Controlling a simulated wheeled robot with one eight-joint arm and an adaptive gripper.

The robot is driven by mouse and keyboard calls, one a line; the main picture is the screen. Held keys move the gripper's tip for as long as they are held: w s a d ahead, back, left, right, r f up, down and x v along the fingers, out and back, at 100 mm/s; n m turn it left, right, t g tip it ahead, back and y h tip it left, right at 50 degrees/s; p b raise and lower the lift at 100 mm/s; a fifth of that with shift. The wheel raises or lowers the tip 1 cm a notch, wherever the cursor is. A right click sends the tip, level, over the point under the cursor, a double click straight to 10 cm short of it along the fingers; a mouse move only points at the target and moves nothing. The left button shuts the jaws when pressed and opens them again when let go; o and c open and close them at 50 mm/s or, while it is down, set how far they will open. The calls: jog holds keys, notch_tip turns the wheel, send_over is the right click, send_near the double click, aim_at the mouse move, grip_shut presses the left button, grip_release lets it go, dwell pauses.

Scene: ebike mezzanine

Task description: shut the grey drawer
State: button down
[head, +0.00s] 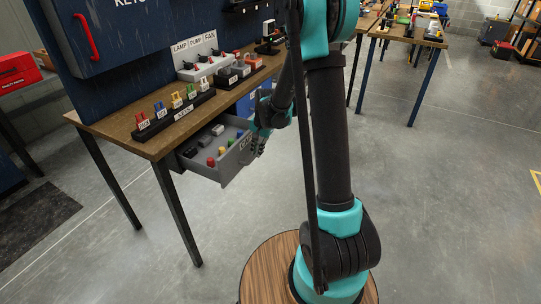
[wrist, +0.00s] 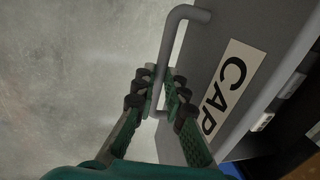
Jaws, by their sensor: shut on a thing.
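The grey drawer (head: 236,164) stands pulled out under the wooden bench, with several small coloured and dark items inside. Its grey front (wrist: 222,38) fills the right of the wrist view and carries a white label reading "CAP" (wrist: 231,85). A grey bar handle (wrist: 167,48) sticks out from this front. My gripper (wrist: 158,88) is shut on the handle, with its dark-padded green fingers on either side of the bar. In the head view, my gripper (head: 258,147) is at the drawer front, and the handle cannot be made out there.
The wooden bench (head: 152,146) holds a rack of coloured tags (head: 175,117) and a panel of switches (head: 202,66) above the drawer. A blue cabinet with a red handle (head: 86,37) stands behind. The grey floor (head: 240,220) in front of the drawer is clear.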

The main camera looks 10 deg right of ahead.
jog(key=w+a, duration=0.3)
jog(key=a, duration=0.2)
jog(key=w+a, duration=0.4)
jog(key=a, duration=0.1)
jog(key=w+a, duration=0.4)
jog(key=a, duration=0.1)
jog(key=shift+w+a, duration=0.1)
jog(key=shift+a, duration=0.1)
jog(key=c, duration=1.6)
grip_release()
jog(key=shift+d, duration=0.1)
jog(key=shift+o, duration=0.2)
notch_tip(320, 180, up, 12)
jog(key=s+d, duration=0.1)
jog(key=d, duration=0.1)
jog(key=shift+s, duration=0.3)
jog(key=shift+f, duration=0.1)
